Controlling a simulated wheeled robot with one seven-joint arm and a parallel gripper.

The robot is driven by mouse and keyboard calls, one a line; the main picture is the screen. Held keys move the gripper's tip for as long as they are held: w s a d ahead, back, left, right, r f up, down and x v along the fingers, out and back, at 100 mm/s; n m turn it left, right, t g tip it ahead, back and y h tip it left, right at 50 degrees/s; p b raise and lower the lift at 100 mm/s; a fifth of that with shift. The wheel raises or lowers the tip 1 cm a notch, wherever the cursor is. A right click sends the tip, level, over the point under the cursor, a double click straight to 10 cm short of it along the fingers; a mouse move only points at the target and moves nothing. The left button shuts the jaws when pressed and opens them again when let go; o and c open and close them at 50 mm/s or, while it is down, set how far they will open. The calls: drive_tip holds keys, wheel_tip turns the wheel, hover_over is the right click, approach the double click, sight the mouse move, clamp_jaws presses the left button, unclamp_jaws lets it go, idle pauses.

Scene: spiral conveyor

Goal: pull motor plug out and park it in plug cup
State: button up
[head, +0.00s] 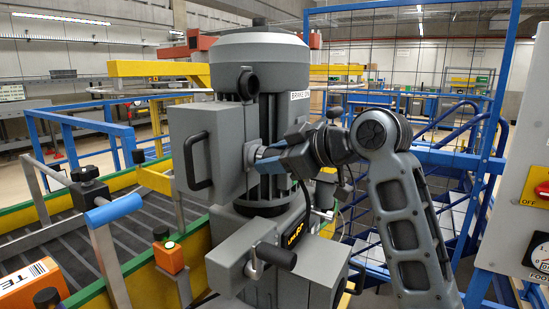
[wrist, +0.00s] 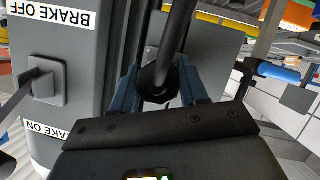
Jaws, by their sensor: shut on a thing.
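The grey motor (head: 262,70) stands upright in the middle of the head view, with a grey box (head: 215,125) on its side. My gripper (head: 270,160) reaches in from the right, close to the square socket plate (head: 250,154) on this box. In the wrist view its two blue fingers (wrist: 161,88) are shut on the dark round motor plug (wrist: 157,82), from which a thick dark cable runs up. In the head view the plug is mostly hidden by the fingers. I cannot tell how deep it sits in the socket. I cannot make out the plug cup for certain.
A round black fitting (head: 248,84) sticks out of the motor above the box. The box has a black handle (head: 196,160). A brake lever (wrist: 40,83) sits between BRAKE OFF and BRAKE ON labels. A blue frame (head: 500,90) and control panel (head: 530,200) stand right.

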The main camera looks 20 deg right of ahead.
drive_tip(key=c, duration=0.5)
drive_tip(key=shift+c, duration=0.2)
drive_tip(key=shift+s+d, duration=0.15)
drive_tip(key=shift+s+d, duration=0.7)
drive_tip(key=shift+s, duration=0.25)
drive_tip(key=shift+s, duration=0.1)
drive_tip(key=shift+s+d+p, duration=0.2)
drive_tip(key=shift+s+d, duration=0.4)
drive_tip(key=shift+s, duration=0.2)
drive_tip(key=shift+s+d+p, duration=0.15)
drive_tip(key=shift+s+d, duration=0.4)
drive_tip(key=shift+s, duration=0.2)
drive_tip(key=o, duration=0.6)
drive_tip(key=c, duration=0.3)
drive_tip(key=shift+s+a+r+m+g+y, duration=0.1)
drive_tip(key=shift+s+r+m+g+y, duration=0.3)
drive_tip(key=shift+r, duration=1.85)
drive_tip(key=shift+s+d+r+m+g+y, duration=0.15)
drive_tip(key=shift+r+m, duration=0.45)
drive_tip(key=shift+r, duration=1.7)
drive_tip(key=shift+s+a+r+m+g+y, duration=0.15)
drive_tip(key=shift+s+r+m+y, duration=0.25)
drive_tip(key=shift+r, duration=1.85)
drive_tip(key=shift+c, duration=0.2)
